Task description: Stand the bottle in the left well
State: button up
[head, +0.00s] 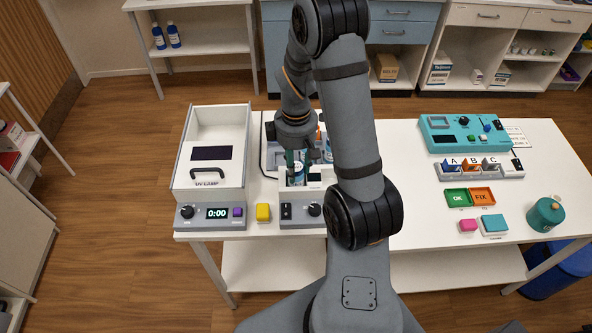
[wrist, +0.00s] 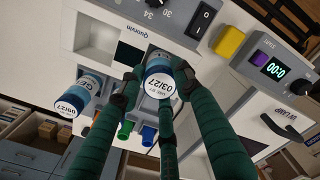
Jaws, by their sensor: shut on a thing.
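The bottle (wrist: 159,67) has a white top printed 03/27 and a blue band. It is between the dark green fingers of my gripper (wrist: 160,84), which is shut on it. In the head view my gripper (head: 299,158) points down over the left side of the heater-like device (head: 299,222), where the bottle (head: 299,175) shows partly. The left well is mostly hidden by the bottle and fingers. I cannot tell how deep the bottle sits in it. The other square well (wrist: 97,37) looks empty in the wrist view, beyond a dark display (wrist: 128,55).
Green (wrist: 125,130) and blue (wrist: 148,135) caps are near the fingers. A yellow block (head: 263,212) and the UV lamp box (head: 211,180) stand left of the device. My arm hides the table's middle.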

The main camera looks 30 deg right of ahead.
jog(key=shift+r, duration=0.1)
jog(key=shift+f, duration=0.25)
jog(key=o, duration=1.2)
jog(key=shift+r, duration=0.1)
jog(key=shift+o, duration=0.2)
jog(key=shift+w+r, duration=0.1)
jog(key=shift+r, duration=0.5)
notch_tip(320, 180, up, 11)
jog(key=shift+p, duration=0.3)
jog(key=shift+r, duration=0.1)
